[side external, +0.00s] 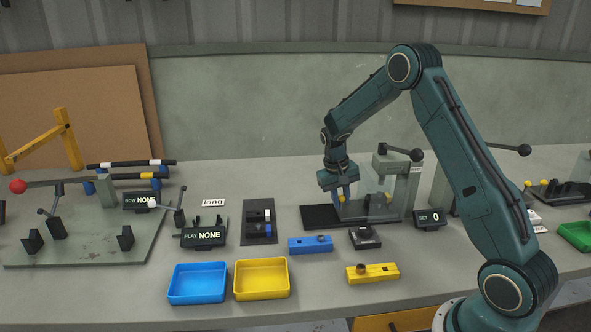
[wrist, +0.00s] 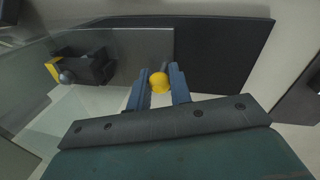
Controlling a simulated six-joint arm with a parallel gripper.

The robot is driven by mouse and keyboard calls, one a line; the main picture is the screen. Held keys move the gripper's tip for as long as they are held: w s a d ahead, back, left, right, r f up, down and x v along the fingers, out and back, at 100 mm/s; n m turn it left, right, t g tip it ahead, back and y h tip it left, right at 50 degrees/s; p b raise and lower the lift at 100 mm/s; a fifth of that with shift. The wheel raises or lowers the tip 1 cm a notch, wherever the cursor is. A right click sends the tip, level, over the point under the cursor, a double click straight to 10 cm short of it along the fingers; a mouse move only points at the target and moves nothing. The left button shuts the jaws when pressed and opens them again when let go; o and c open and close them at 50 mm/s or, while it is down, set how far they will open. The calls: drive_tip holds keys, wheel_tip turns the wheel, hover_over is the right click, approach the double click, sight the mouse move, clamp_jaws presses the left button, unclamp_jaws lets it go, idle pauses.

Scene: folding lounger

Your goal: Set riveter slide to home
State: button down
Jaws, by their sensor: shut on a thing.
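The riveter is a grey-green press (side external: 411,190) with a black lever, standing on a dark base (side external: 318,218). My gripper (side external: 342,199) points down over this base, left of the press. It is shut on a yellow knob (wrist: 159,80), which shows between the two blue fingers in the wrist view. I take this knob to be the slide's; the slide body beneath it is mostly hidden by my fingers. A clear guard (side external: 372,182) stands beside the gripper. In the wrist view a dark block (wrist: 88,66) with a yellow end and a grey ball lies behind the clear panel.
A display (side external: 430,219) reading SET 0 stands right of the base. A blue block (side external: 311,245), a small black device (side external: 364,238) and a yellow block (side external: 372,273) lie in front. Blue (side external: 198,300) and yellow (side external: 262,294) trays stand front left. The lever sticks out above the press.

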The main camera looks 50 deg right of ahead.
drive_tip(key=shift+s+d, duration=0.2)
drive_tip(key=shift+d, duration=0.1)
drive_tip(key=c, duration=1.3)
unclamp_jaws()
drive_tip(key=shift+a, duration=0.1)
drive_tip(key=shift+r, duration=0.1)
drive_tip(key=shift+w+a+r, duration=0.1)
drive_tip(key=shift+r, duration=0.25)
drive_tip(key=r, duration=0.4)
drive_tip(key=w+a+r, duration=0.1)
drive_tip(key=r, duration=0.3)
drive_tip(key=a+r, duration=0.1)
drive_tip(key=r, duration=0.3)
drive_tip(key=shift+w+r, duration=0.15)
drive_tip(key=shift+r, duration=0.25)
